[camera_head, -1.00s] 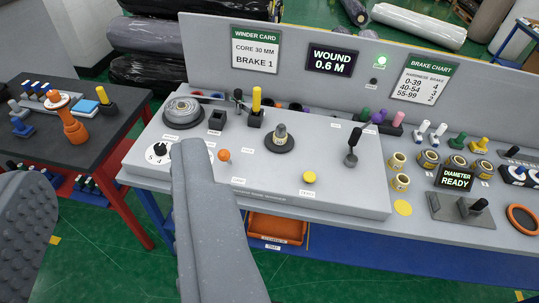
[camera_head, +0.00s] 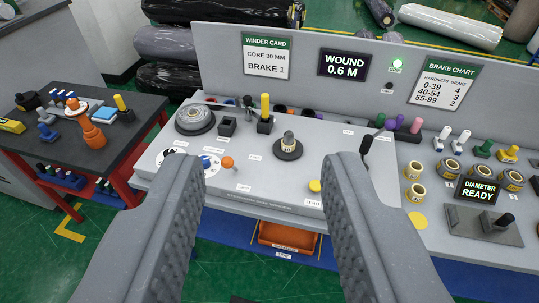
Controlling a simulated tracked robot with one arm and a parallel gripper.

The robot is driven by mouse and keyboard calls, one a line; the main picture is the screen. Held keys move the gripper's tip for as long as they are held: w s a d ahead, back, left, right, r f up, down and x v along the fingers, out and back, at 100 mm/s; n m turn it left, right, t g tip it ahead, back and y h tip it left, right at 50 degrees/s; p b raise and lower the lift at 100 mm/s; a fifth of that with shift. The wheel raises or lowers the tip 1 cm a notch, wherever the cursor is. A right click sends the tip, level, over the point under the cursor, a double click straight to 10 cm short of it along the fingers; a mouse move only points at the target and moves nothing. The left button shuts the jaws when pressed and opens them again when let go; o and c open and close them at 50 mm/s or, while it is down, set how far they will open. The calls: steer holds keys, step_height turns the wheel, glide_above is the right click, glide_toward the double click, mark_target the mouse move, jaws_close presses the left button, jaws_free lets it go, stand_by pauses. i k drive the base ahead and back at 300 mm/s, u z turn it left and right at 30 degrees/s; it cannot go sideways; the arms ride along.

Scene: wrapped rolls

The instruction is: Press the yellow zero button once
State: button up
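The yellow zero button (camera_head: 315,186) is a small round cap at the front right of the grey sloped console (camera_head: 270,195). The button shows between the fingers, close to the inner edge of the right one. I cannot tell how high the fingers are above the console. The display (camera_head: 343,65) reads "WOUND 0.6 M".
Yellow rings (camera_head: 414,193) and a "DIAMETER READY" display (camera_head: 478,190) are at right. A tool table (camera_head: 75,150) is at left.

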mark_target(314, 185)
steer(key=i, duration=1)
steer(key=z, duration=0.55)
steer(key=k, duration=0.55)
steer(key=u, duration=0.05)
